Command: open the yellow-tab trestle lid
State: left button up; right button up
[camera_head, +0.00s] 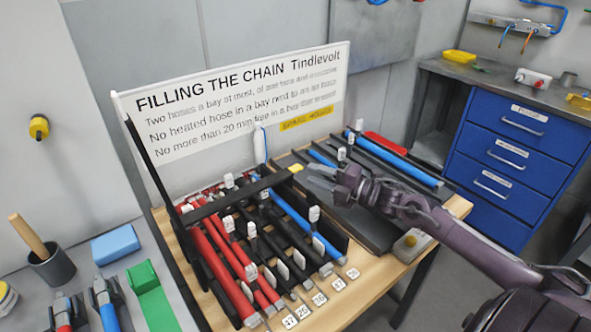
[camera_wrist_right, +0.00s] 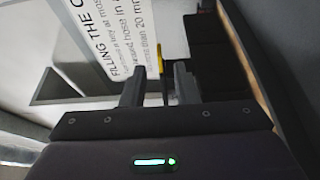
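The yellow tab (camera_head: 297,168) sits at the right end of a black bar (camera_head: 240,194) that lies across the hoses on the trestle bench. My right gripper (camera_head: 325,177) reaches in from the right and is just to the right of the tab. In the right wrist view, its two fingers (camera_wrist_right: 158,88) are apart with nothing between them. The yellow tab (camera_wrist_right: 160,58) shows beyond the fingertips, roughly in line with the gap. The bar appears down over the hoses. My left gripper is not in view.
Red hoses (camera_head: 222,265) and a blue hose (camera_head: 300,222) lie in bays under the bar. A white sign board (camera_head: 240,100) stands behind. A dark tray (camera_head: 375,225) lies under my right arm. Blue drawers (camera_head: 515,155) stand at the right.

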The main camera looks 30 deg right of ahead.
aim_at(297, 167)
jog(key=shift+x, duration=3.2)
jog(key=shift+c, duration=0.2)
grip_shut()
